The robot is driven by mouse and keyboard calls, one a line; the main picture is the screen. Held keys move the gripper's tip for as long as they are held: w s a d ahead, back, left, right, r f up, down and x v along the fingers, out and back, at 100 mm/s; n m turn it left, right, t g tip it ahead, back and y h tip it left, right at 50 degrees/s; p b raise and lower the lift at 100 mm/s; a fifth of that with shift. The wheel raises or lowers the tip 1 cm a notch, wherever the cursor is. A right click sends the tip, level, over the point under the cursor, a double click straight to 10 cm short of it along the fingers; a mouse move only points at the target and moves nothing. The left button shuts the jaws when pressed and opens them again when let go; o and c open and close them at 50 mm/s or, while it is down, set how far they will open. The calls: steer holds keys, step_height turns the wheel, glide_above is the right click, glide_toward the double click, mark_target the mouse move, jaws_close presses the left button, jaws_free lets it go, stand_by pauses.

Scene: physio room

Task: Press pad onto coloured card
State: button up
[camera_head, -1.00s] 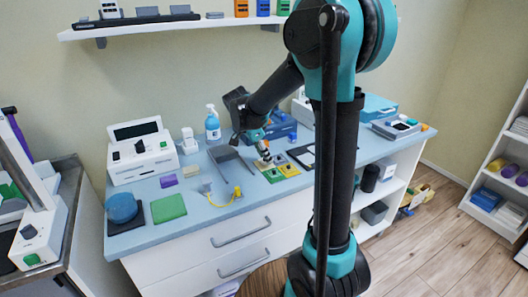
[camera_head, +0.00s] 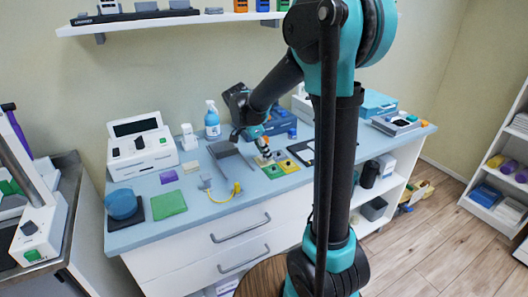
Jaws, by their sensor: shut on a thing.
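My gripper (camera_head: 261,139) points down over the worktop (camera_head: 232,176), left of the black-framed sheet. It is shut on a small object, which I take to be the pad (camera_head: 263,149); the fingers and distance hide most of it. Just below lies the coloured card (camera_head: 273,172), with green and yellow patches. The pad is over the card's back left part, close above a pale patch. I cannot tell whether they touch.
A grey tray (camera_head: 232,158) lies left of my gripper, with a blue pump bottle (camera_head: 212,122) behind. A yellow cable (camera_head: 225,198), a green mat (camera_head: 169,204) and a purple block (camera_head: 168,177) lie further left. A blue case (camera_head: 281,123) stands behind my gripper.

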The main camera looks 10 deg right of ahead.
steer(key=shift+f, duration=0.65)
stand_by(1.9)
stand_by(1.3)
steer(key=o, duration=0.9)
steer(key=shift+c, duration=0.2)
steer(key=shift+r, duration=0.1)
steer(key=shift+r, duration=3.45)
steer(key=shift+s, duration=0.15)
